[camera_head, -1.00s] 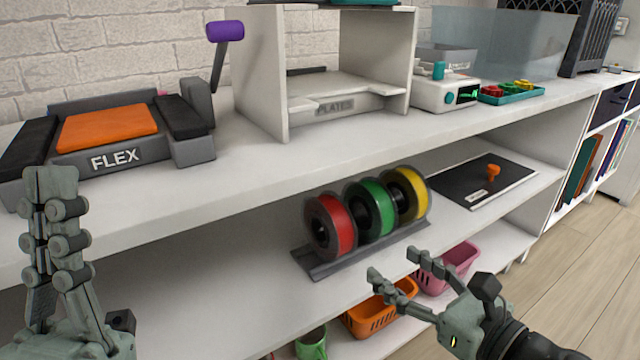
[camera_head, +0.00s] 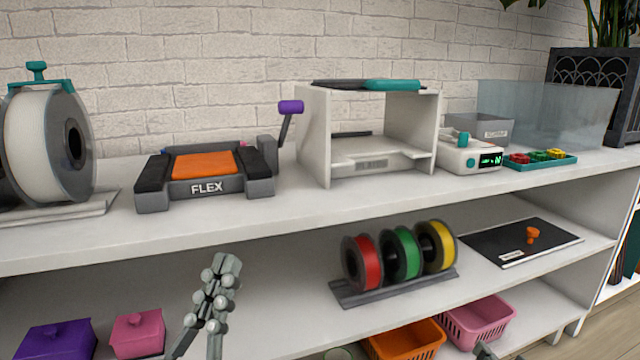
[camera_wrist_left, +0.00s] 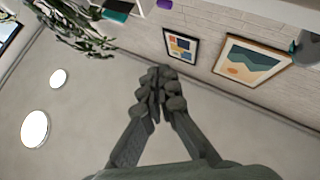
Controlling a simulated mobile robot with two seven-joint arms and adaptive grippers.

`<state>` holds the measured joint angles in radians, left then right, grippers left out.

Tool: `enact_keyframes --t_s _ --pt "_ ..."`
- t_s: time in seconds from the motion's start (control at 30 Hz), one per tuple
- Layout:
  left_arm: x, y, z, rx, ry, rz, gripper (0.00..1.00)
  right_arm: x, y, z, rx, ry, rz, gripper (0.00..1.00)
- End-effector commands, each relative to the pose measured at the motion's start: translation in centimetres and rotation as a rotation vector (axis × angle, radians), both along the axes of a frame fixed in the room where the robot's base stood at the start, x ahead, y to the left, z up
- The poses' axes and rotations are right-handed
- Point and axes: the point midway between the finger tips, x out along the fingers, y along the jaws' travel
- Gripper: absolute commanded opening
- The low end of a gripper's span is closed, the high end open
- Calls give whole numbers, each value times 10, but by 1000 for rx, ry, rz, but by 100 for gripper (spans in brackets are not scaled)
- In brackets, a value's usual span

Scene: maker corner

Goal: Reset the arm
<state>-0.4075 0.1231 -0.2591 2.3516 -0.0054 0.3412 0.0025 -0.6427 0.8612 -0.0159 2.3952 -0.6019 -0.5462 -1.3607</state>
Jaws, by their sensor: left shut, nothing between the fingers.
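My left gripper (camera_head: 222,268) rises upright in front of the shelf unit, below the FLEX machine, with its fingers together and nothing between them. In the left wrist view the same gripper (camera_wrist_left: 158,78) points up with its fingertips meeting, against the ceiling and wall. Only a small tip of my right gripper (camera_head: 484,350) shows at the bottom edge of the head view, below the pink basket; the rest is out of the frame, so its opening cannot be judged.
The shelf unit's top (camera_head: 300,203) holds a FLEX machine (camera_head: 205,172), a large white spool (camera_head: 45,145) and a white open frame (camera_head: 313,135). Below are three coloured spools (camera_head: 366,262), a dark mat (camera_head: 500,240), an orange basket (camera_head: 405,338) and a pink basket (camera_head: 478,322).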

Motion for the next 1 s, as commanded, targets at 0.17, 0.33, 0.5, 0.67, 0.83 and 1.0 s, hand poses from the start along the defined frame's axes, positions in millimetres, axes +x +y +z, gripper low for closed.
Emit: enact_keyframes --t_s 0.17,0.33,0.5,0.67,0.83,1.0 --pt "53 10 -85 152 448 54 0 -9 -54 -27 481 146 -381 62" --pt "52 50 -206 303 967 127 0 -45 -76 -81 1016 261 -835 62" --pt "-9 105 -302 415 1456 204 0 -93 -51 -131 1470 332 -1292 62" --pt "-75 143 -344 471 1781 254 0 -128 -12 -158 1722 362 -1622 62" --pt "-111 160 -359 493 1937 278 0 -144 11 -169 1822 368 -1787 62" --pt "-116 162 -362 495 1957 281 0 -146 13 -172 1833 367 -1809 62"
